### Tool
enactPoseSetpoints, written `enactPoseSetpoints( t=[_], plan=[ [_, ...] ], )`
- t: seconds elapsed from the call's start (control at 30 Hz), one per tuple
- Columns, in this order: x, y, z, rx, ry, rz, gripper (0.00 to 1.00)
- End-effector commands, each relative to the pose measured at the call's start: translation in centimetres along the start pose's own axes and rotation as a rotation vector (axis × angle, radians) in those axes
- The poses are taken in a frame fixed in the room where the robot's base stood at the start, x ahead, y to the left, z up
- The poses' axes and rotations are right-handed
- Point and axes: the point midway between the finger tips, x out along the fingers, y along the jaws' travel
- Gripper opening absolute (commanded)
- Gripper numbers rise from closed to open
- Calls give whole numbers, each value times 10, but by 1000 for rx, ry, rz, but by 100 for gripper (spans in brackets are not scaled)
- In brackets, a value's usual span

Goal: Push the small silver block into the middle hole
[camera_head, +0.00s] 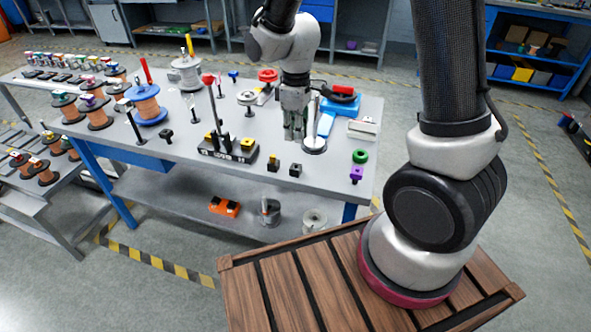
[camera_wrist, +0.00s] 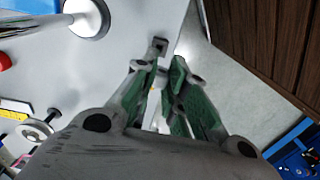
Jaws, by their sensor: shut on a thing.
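My gripper (camera_head: 294,130) points down over the front part of the grey table, right of a black base. In the wrist view its green-padded fingers (camera_wrist: 168,75) come close together at the tips. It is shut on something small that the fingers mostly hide. I cannot make out the small silver block for certain. The long black base (camera_head: 228,154) has white marks and carries yellow and black pieces. I cannot clearly see a middle hole. A small dark block with a square recess (camera_head: 295,170) stands near the table's front edge; a similar block (camera_wrist: 158,45) shows beyond the fingertips.
A black piece with a yellow top (camera_head: 273,161) stands left of the dark block. A red-topped post (camera_head: 209,80) rises behind the base. A silver post on a round foot (camera_head: 313,145) stands close right of my gripper. Green (camera_head: 360,156) and purple (camera_head: 356,174) pieces sit farther right.

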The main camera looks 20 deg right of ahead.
Motion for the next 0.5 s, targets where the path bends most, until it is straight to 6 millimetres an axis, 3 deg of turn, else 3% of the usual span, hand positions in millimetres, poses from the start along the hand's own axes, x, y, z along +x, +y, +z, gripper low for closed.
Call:
enactPoseSetpoints(
  t=[0.37,0.5],
  plan=[
    [0,1,-2,-46,0,0,0],
    [15,1,-1,-45,-4,-3,0]
  ],
)
